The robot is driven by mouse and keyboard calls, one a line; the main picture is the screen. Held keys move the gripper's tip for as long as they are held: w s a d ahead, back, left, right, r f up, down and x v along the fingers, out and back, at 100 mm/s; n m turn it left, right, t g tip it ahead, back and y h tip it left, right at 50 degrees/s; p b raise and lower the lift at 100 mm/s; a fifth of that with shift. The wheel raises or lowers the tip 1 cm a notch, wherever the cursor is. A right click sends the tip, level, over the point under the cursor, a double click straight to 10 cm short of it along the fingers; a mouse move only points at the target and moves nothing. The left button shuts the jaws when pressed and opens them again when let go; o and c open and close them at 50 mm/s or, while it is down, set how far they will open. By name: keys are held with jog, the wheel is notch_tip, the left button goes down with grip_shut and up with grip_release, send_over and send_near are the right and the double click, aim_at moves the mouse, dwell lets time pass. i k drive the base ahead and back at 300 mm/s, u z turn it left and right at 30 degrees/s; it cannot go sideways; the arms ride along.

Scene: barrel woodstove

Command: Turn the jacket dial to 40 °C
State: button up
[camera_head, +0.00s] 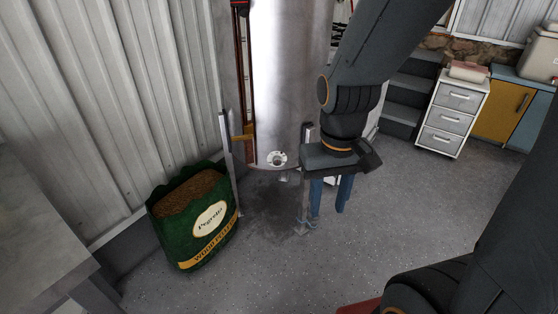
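A tall silvery steel cylinder (285,75) stands at the centre on thin metal legs. A small round white dial (277,158) with a darker centre sits low on its front. Its markings are too small to read, so its setting cannot be told. My gripper (330,202) hangs to the right of the dial, pointing down, apart from it. Its two blue fingers are spread with a gap between them, and nothing shows between them. My gripper body hides part of the cylinder's right leg area.
A green sack of wood pellets (193,215) stands open at the left of the cylinder. A grey table (40,190) is at the far left. A white drawer cabinet (450,117) and dark steps (405,105) are behind on the right. The floor at front centre is clear.

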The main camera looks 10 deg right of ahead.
aim_at(277, 159)
jog(key=k, duration=1.25)
jog(key=u, duration=0.75)
jog(key=i, duration=1.45)
jog(key=z, duration=0.05)
